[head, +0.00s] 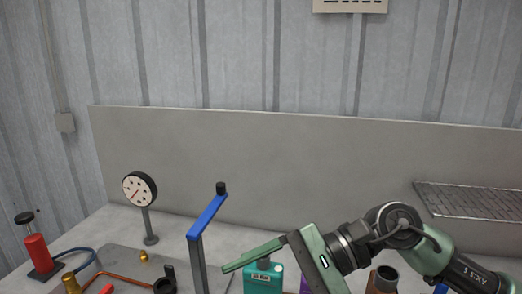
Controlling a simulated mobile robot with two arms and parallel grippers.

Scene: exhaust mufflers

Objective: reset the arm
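My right arm comes in from the lower right. Its green gripper (232,268) points left over the workbench, with one long finger showing. The other finger is not visible, and the lower part of the gripper body is cut off by the frame edge, so I cannot tell how wide it is. The finger passes above or in front of a teal box (263,279); I cannot tell whether they touch. No held object is visible. My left gripper is not in view.
A blue-topped post (207,217) stands left of the finger. A dial gauge (140,189) on a stand, a red cylinder (37,253) and copper pipe (118,277) are further left. A brown pipe piece (386,278) is under the arm. A wire rack (470,201) is at right.

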